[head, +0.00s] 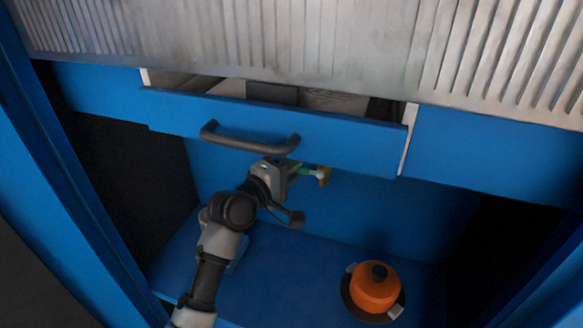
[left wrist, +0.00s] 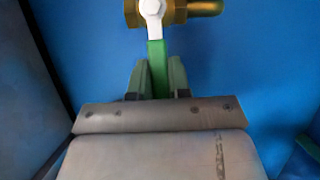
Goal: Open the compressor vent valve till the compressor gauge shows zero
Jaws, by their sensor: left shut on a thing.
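The valve shows at the top of the left wrist view, with a brass body (left wrist: 203,8), a white nut and a green lever handle (left wrist: 157,58). The lever points from the nut towards my gripper. My left gripper (left wrist: 158,80) is shut on the green lever, one finger on each side of it. In the head view the left gripper (head: 299,170) is below the open drawer, and the brass end of the valve (head: 323,176) shows just right of it. No gauge is in view. My right gripper is not in view.
A blue drawer (head: 345,143) with a dark bar handle (head: 248,140) stands pulled out above my left gripper. An orange object with a black top (head: 373,290) stands on the blue floor (head: 290,285) of the compartment at the right. The floor between them is clear.

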